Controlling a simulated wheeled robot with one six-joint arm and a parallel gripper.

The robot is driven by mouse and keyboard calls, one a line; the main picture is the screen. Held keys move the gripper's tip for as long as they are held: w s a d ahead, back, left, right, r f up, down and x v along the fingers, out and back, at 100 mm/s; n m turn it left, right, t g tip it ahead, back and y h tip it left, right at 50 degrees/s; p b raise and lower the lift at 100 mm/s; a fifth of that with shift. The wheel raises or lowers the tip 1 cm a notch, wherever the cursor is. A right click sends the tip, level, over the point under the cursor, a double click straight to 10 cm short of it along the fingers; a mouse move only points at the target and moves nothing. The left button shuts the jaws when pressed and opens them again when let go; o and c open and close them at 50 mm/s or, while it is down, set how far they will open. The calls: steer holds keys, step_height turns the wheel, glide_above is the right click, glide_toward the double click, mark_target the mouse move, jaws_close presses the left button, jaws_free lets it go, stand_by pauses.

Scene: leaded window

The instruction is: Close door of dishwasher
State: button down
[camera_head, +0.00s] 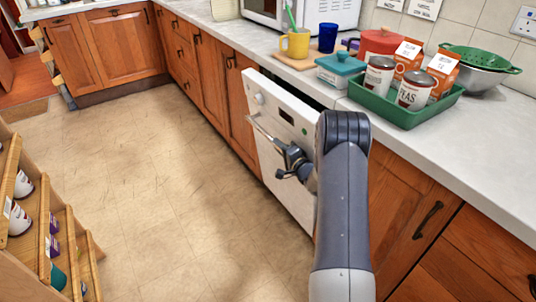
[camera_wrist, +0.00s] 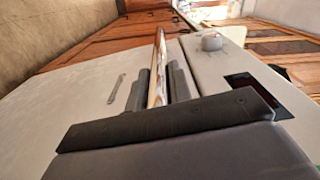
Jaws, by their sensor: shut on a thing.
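The white dishwasher door (camera_head: 268,152) stands slightly ajar under the counter, its top edge tilted out with a dark gap behind it. It has a knob, a small dark display and a metal bar handle (camera_head: 262,128). My gripper (camera_head: 286,166) is at the near end of this handle, in front of the door. In the wrist view my gripper (camera_wrist: 157,85) is shut on the handle (camera_wrist: 159,45), which runs between the two fingers. The door's white face (camera_wrist: 80,105) and the control panel with the knob also show there. My forearm hides the door's right side.
The counter (camera_head: 455,140) above holds a green tray (camera_head: 402,118) of cans and cartons, a colander, mugs and a teal-lidded dish. Wooden cabinets (camera_head: 415,200) flank the dishwasher. A shelf rack (camera_head: 45,235) stands at left. The floor (camera_head: 150,180) between is clear.

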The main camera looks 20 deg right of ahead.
steer(key=shift+w+d+r, duration=0.15)
steer(key=shift+d+r, duration=0.1)
steer(key=shift+d, duration=0.2)
steer(key=c, duration=1.3)
jaws_free()
steer(key=shift+f, duration=0.1)
steer(key=shift+a, duration=0.1)
steer(key=v, duration=1)
steer(key=shift+s+p, duration=0.35)
steer(key=shift+s, duration=0.05)
steer(key=shift+c, duration=0.2)
